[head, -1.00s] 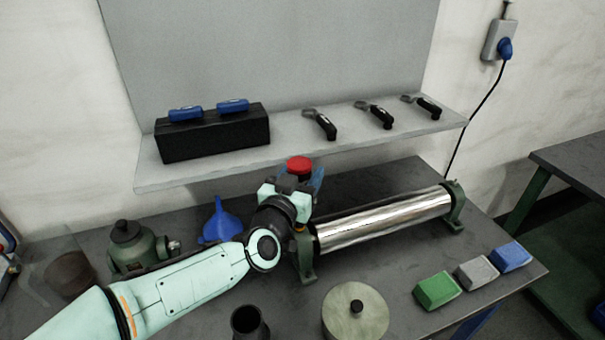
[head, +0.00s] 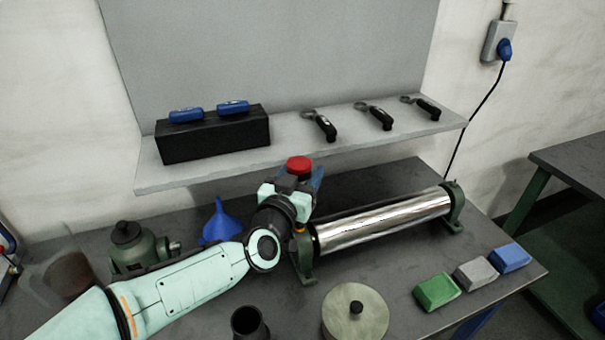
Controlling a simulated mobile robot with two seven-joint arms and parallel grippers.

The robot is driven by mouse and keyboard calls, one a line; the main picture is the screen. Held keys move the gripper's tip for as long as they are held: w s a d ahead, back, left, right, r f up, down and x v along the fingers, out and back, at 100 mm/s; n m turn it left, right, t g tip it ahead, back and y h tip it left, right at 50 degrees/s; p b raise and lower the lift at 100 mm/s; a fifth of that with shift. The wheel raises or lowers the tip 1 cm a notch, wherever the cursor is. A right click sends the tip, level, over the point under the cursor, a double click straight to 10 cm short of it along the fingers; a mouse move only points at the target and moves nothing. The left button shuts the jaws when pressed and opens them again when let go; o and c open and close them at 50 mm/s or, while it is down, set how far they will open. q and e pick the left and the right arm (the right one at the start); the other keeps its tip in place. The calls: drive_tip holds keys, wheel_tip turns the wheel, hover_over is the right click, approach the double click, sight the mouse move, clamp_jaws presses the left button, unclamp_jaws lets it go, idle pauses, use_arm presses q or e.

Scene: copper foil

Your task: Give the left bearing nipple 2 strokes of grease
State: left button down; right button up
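My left gripper (head: 297,186) is over the left end of the polished roller (head: 385,220). It seems closed around a dark tool with a red round top (head: 299,165); the tool's lower part is hidden behind the gripper and wrist. The left bearing (head: 306,265) is a green block at the roller's near left end. A small orange-yellow spot (head: 299,229), possibly its nipple, shows just beside my wrist. I cannot tell whether the tool touches it. The right bearing (head: 455,209) holds the roller's far end. My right gripper is out of view.
A blue funnel (head: 219,222) and a green pump-like unit (head: 135,245) stand left. A dark cup (head: 249,322) and a round tin (head: 355,314) stand in front. Green (head: 437,291), grey (head: 476,273) and blue (head: 510,256) blocks lie right. A shelf (head: 290,150) runs behind.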

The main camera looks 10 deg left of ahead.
sight(302, 157)
use_arm(q)
drive_tip(key=shift+f+b, duration=0.65)
drive_tip(key=shift+f, duration=0.25)
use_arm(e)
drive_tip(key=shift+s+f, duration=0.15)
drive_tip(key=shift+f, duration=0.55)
use_arm(q)
drive_tip(key=shift+r, duration=0.1)
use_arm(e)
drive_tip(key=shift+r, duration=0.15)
use_arm(q)
drive_tip(key=shift+r+p, duration=1.8)
drive_tip(key=shift+r, duration=0.1)
wheel_tip(302, 157, up, 4)
drive_tip(key=p, duration=0.4)
drive_tip(key=shift+r, duration=0.15)
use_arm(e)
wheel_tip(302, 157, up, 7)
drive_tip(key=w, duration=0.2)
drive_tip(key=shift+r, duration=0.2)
